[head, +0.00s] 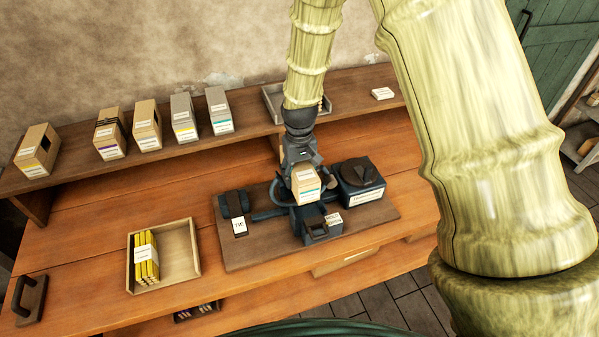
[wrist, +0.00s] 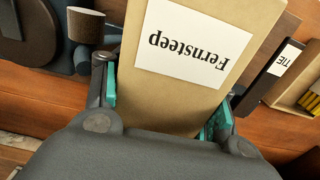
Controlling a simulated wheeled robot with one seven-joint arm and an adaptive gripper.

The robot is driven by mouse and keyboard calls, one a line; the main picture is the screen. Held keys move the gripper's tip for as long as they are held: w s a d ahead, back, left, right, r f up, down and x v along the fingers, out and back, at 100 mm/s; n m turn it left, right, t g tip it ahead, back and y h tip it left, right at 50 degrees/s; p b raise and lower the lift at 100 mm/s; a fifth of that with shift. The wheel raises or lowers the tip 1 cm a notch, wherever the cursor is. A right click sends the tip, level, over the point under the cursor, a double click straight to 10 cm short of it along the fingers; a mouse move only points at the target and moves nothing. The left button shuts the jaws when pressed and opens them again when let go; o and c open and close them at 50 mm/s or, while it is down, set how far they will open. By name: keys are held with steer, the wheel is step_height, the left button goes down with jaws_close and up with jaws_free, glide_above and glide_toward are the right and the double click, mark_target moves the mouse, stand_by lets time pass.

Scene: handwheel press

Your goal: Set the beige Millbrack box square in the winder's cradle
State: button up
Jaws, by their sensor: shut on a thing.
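My gripper (head: 302,163) is shut on a beige box (head: 306,187) with a white label and a teal stripe. In the wrist view the box (wrist: 190,98) sits between the teal finger pads, and its upside-down label reads "Fernsteep", not Millbrack. The dark blue winder (head: 320,228) stands on a brown board just below and in front of the held box. From the head view I cannot tell whether the box touches the winder. The cradle is not clearly visible. Other beige boxes (head: 147,124) stand on the shelf; their names are too small to read.
A dark lidded unit (head: 360,185) stands right of the winder, and a small block marked TIE (head: 238,225) stands left. A wooden tray (head: 190,250) holds yellow sticks. The shelf (head: 75,160) behind also carries grey boxes (head: 218,110).

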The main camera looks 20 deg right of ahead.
mark_target(301, 163)
steer(key=shift+s+d+f+b, duration=0.1)
steer(key=shift+f+b, duration=0.85)
steer(key=shift+f, duration=0.45)
step_height(301, 163, down, 2)
steer(key=shift+f+b, duration=0.2)
steer(key=shift+b, duration=0.25)
steer(key=shift+f, duration=0.15)
steer(key=o, duration=1.1)
steer(key=shift+s, duration=0.1)
steer(key=shift+o, duration=0.2)
step_height(301, 163, up, 12)
